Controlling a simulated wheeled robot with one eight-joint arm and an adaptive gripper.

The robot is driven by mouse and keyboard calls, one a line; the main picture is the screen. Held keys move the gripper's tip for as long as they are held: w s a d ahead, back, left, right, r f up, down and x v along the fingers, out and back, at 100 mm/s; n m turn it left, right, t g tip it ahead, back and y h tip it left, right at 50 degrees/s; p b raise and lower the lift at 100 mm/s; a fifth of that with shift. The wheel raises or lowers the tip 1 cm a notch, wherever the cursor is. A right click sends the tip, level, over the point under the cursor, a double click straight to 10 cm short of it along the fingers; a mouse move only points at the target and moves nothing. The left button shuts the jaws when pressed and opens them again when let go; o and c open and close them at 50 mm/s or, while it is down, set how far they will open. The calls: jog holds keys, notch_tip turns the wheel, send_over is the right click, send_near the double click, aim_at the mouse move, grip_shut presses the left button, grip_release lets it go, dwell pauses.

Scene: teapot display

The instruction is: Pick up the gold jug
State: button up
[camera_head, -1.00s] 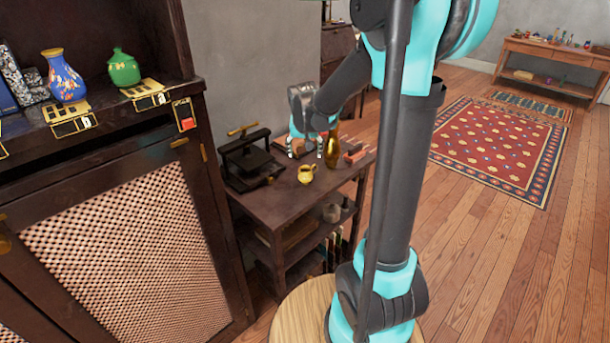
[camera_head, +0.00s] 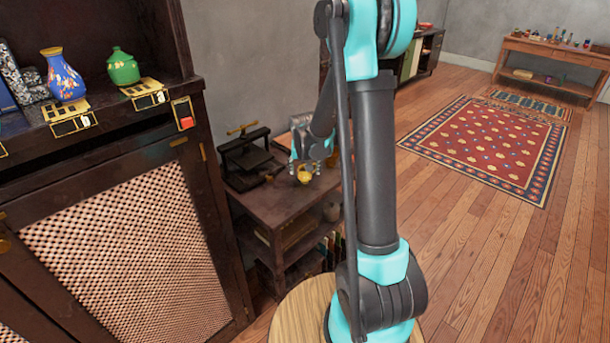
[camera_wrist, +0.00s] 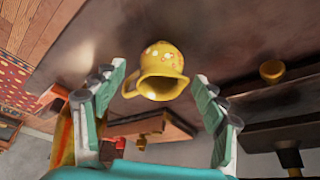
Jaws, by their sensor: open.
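The gold jug (camera_head: 304,174) stands on the small dark side table (camera_head: 285,205). In the wrist view the jug (camera_wrist: 158,70) shows its open mouth and a handle on its left side, with small pale and reddish marks on its body. My gripper (camera_wrist: 160,92) is open, one finger to each side of the jug, and the fingertips appear apart from it. In the head view my gripper (camera_head: 304,168) is right at the jug and partly covers it, so I cannot tell the exact gap there.
A dark press (camera_head: 246,160) stands at the table's back left. In the wrist view a reddish-brown wooden object (camera_wrist: 150,130) lies beyond the jug. The dark cabinet (camera_head: 120,220) with vases is close on the left. Open wooden floor (camera_head: 500,250) lies to the right.

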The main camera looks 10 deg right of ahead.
jog(key=shift+x, duration=0.8)
jog(key=c, duration=1.4)
jog(key=shift+r, duration=0.1)
